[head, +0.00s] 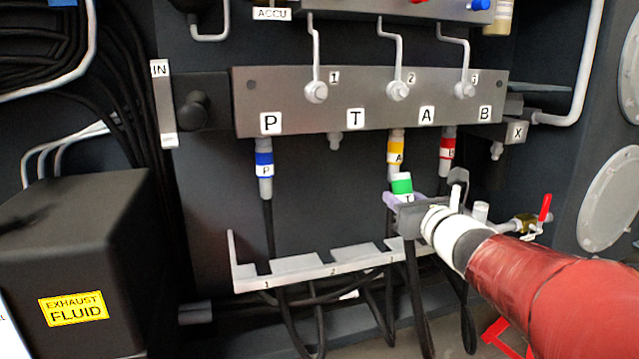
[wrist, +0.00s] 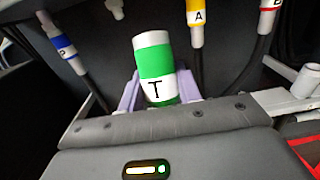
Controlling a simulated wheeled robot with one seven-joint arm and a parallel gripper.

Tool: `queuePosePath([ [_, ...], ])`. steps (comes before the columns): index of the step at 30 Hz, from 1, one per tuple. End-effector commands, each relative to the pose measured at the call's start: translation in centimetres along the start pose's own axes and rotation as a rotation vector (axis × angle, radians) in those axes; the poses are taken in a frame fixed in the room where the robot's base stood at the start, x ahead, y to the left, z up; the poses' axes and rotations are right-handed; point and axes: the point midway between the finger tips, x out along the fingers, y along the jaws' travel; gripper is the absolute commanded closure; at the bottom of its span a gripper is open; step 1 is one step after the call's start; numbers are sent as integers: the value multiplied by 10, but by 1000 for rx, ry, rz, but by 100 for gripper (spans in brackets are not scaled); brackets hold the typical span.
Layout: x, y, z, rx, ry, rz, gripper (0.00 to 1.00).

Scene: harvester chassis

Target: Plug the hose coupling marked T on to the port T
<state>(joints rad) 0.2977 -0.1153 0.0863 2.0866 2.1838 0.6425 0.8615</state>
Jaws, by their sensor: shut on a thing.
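The hose coupling marked T (head: 402,186) has a green band and a white label. My gripper (head: 403,198) is shut on it and holds it below the manifold block, to the right of port T. In the wrist view the coupling T (wrist: 155,68) stands nearly upright, slightly tilted, between the purple fingers of my gripper (wrist: 158,95). Port T (head: 335,141) is a bare grey stub under the block, left of the T label; it is apart from the coupling. A grey stub (wrist: 114,8) also shows at the top of the wrist view. A black hose hangs below my gripper.
Blue coupling P (head: 264,172), yellow coupling A (head: 396,146) and red coupling B (head: 447,150) sit on the block (head: 300,88). A is close behind the held coupling. A notched hose rack (head: 330,268) stands below. Bare port X (head: 497,150) is at right.

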Motion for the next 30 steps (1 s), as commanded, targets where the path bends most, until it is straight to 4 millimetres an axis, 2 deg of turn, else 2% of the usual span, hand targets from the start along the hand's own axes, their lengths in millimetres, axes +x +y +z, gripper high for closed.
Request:
queuePosePath([
  [18,-1,66,-1,-2,-3,2,100],
  [30,-1,73,2,-1,-2,0,100],
])
